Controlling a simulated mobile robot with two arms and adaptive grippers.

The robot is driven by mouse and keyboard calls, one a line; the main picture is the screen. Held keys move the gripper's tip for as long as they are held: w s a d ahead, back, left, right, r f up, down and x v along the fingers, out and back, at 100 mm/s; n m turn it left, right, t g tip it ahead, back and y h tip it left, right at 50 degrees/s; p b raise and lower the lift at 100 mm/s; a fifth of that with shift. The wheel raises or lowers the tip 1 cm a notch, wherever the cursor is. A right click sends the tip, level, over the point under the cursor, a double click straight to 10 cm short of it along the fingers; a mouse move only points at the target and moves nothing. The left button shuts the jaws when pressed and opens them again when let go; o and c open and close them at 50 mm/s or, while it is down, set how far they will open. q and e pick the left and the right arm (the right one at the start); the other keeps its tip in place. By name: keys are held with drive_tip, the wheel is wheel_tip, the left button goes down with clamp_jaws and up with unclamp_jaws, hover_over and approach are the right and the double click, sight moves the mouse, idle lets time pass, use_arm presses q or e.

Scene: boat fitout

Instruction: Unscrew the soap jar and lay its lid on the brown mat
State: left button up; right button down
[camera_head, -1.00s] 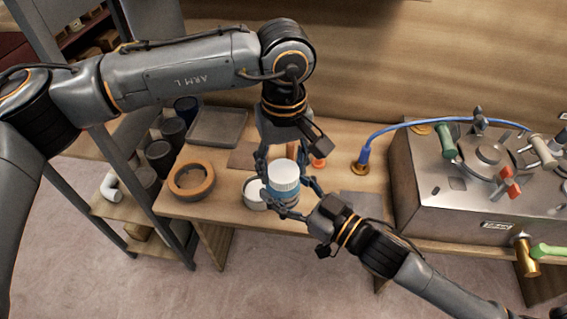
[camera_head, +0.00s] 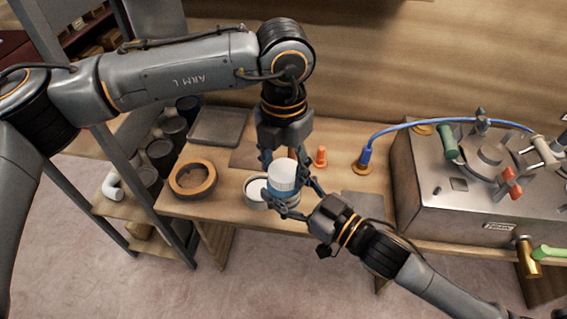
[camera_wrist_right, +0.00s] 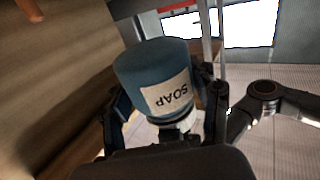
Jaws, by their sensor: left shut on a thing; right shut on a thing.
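The soap jar (camera_head: 283,190) is blue with a white lid (camera_head: 284,170) on top, held above the front of the bench. In the right wrist view the jar (camera_wrist_right: 150,70) appears upside down with its SOAP label, and the white lid is partly hidden below it. My left gripper (camera_head: 284,168) comes from above, shut on the lid. My right gripper (camera_head: 287,206) comes from the front right, shut on the jar's body. The lid sits on the jar; whether its thread is loose cannot be told. The brown mat (camera_head: 244,157) lies behind the jar, partly hidden by my left gripper.
A round white-topped tin (camera_head: 255,190) stands close left of the jar. An orange cone (camera_head: 320,157) stands right of my left gripper. A grey mat (camera_head: 362,205) and a metal box (camera_head: 450,200) are at right.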

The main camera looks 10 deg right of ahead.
use_arm(q)
drive_tip(key=n, duration=0.7)
use_arm(e)
drive_tip(key=shift+s+a+r, duration=0.1)
drive_tip(key=shift+r, duration=0.1)
use_arm(q)
drive_tip(key=n, duration=0.3)
drive_tip(key=shift+n, duration=0.4)
drive_tip(key=n, duration=0.2)
drive_tip(key=shift+n, duration=0.3)
drive_tip(key=shift+r, duration=0.25)
use_arm(e)
drive_tip(key=shift+f, duration=0.15)
use_arm(q)
drive_tip(key=shift+r, duration=0.9)
